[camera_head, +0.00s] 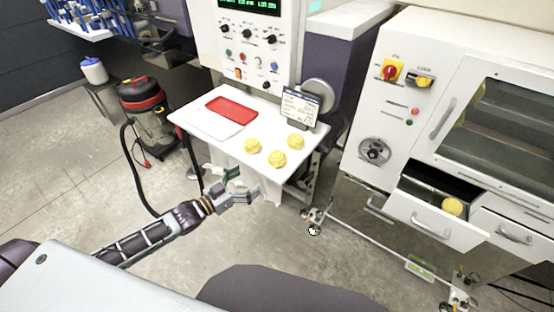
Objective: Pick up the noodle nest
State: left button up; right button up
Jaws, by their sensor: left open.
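Three yellow noodle nests lie on the white table (215,131) in the head view. One nest (252,146) is on the left, one (277,158) is nearest the front, and one (296,141) is on the right. Another yellow nest (452,206) lies in the open drawer of the white machine. My left gripper (246,184) is open and empty, in front of the table's front edge and apart from the nests. My right gripper is not in view.
A red tray (232,110) lies on the table's back left. A small sign (299,106) stands at its back right. The open drawer (435,220) juts out at the right. A vacuum cleaner (148,110) stands left of the table.

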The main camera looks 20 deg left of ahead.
aim_at(265, 172)
pick_arm(q)
jog(key=shift+w, duration=0.1)
jog(key=shift+x, duration=4.25)
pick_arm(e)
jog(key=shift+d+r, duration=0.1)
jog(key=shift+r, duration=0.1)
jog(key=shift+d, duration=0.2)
pick_arm(q)
jog(key=shift+w, duration=0.1)
